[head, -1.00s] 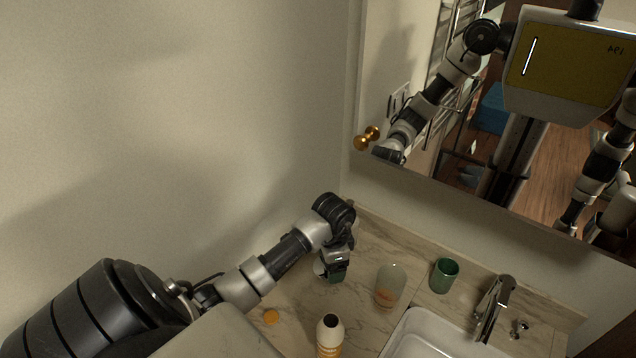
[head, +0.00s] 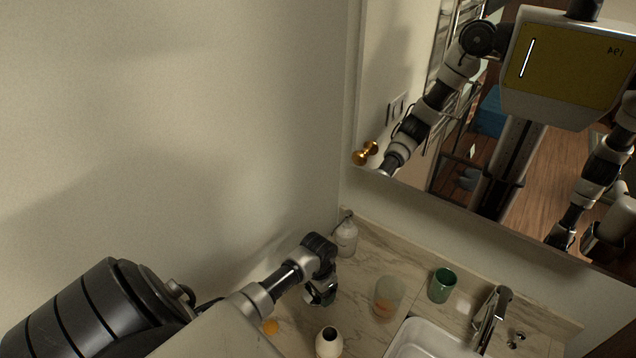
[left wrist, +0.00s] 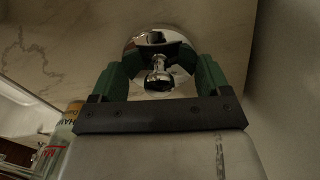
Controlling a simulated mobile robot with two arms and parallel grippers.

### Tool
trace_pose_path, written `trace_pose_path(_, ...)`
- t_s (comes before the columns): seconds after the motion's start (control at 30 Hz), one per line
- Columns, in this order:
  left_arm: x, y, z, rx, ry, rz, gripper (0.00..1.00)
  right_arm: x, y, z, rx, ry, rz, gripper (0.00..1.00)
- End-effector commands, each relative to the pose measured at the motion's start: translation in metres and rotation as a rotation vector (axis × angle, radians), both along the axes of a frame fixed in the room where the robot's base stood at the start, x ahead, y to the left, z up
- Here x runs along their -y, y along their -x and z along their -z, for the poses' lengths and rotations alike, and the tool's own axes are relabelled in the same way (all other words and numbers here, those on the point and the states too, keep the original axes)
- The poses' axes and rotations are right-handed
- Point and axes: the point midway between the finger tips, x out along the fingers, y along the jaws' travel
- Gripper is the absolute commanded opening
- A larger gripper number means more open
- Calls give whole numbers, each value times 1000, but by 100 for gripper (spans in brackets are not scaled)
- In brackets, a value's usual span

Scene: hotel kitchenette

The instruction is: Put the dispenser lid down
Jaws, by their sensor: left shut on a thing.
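My left gripper (head: 320,294) is low over the marble counter, between the back corner and the white bottle. In the left wrist view its green fingers (left wrist: 158,82) are shut on the shiny chrome dispenser lid (left wrist: 158,46), round with a ball knob, the knob between the fingers. I cannot tell whether the lid touches the counter. A clear glass jar (head: 388,297) with orange contents stands to the right of the gripper, its top open; it may be the dispenser. My right gripper shows directly in neither view; only a reflection of the right arm appears in the mirror.
A white pump bottle (head: 346,238) stands in the back corner. A wall bounds the left.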

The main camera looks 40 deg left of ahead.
Motion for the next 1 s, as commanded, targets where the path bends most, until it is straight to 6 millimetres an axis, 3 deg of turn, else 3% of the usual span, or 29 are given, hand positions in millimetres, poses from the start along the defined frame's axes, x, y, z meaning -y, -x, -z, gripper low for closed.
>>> trace_pose_path(0.13, 0, 0, 11, 0, 0, 1, 54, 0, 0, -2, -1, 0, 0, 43)
trace_pose_path(0.5, 0, 0, 16, 1, -1, 1, 54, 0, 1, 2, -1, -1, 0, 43)
trace_pose_path(0.53, 0, 0, 16, 1, -1, 1, 80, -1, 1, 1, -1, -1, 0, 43)
trace_pose_path(0.67, 0, 0, 15, 1, -1, 1, 100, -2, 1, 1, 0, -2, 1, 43)
trace_pose_path(1.0, 0, 0, 9, 1, -1, 2, 100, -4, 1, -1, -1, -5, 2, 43)
